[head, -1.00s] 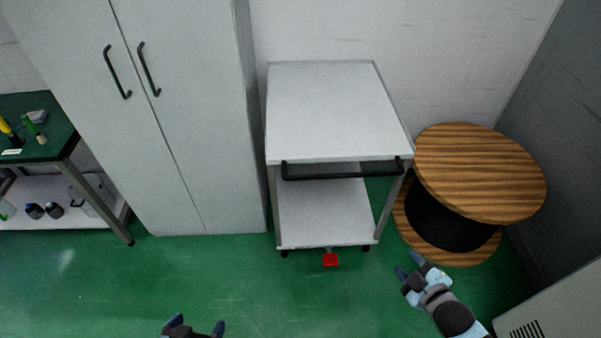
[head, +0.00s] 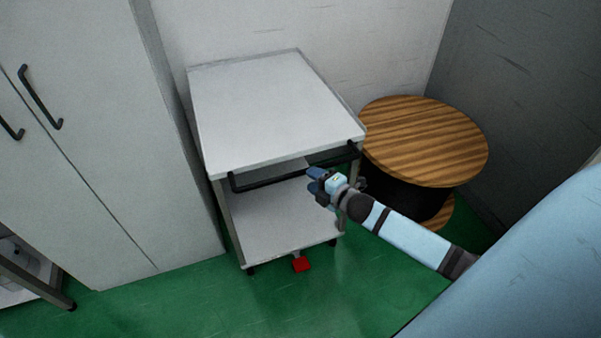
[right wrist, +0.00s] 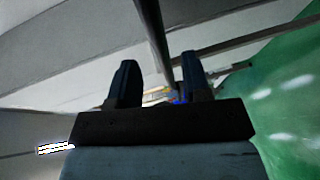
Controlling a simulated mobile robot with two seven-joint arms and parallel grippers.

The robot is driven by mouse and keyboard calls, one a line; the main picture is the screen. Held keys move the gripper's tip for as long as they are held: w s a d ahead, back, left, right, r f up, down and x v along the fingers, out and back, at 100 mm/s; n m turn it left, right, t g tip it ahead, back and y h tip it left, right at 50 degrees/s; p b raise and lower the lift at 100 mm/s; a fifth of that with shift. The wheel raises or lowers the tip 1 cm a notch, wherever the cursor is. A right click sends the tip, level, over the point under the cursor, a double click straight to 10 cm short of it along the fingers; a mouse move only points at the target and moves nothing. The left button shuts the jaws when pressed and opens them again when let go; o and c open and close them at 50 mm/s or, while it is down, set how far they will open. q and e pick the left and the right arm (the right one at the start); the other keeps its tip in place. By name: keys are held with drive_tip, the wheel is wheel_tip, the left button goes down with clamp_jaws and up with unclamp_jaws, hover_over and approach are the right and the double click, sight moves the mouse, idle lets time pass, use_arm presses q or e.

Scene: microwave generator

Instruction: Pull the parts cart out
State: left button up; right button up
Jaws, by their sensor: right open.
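The parts cart (head: 260,105) is a white two-tier cart against the back wall, with a black push handle (head: 265,183) along its front edge. Its lower shelf (head: 270,225) is bare, and a red pedal (head: 301,265) sticks out at floor level. My right gripper (head: 313,184) is open at the cart's front, close to the right half of the handle. In the right wrist view its two fingers (right wrist: 158,80) are apart, and a dark bar (right wrist: 152,35) runs up from the gap between them. I cannot tell whether the handle lies between the fingers. My left gripper is out of view.
A wooden cable reel (head: 425,140) stands close to the cart's right side. A tall grey cabinet (head: 100,130) with black handles stands at the left. A bench leg (head: 40,285) shows at the lower left. Green floor (head: 210,300) in front of the cart is clear.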

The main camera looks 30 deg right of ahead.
sight(302, 171)
drive_tip(key=x, duration=0.5)
drive_tip(key=shift+w, duration=0.15)
clamp_jaws()
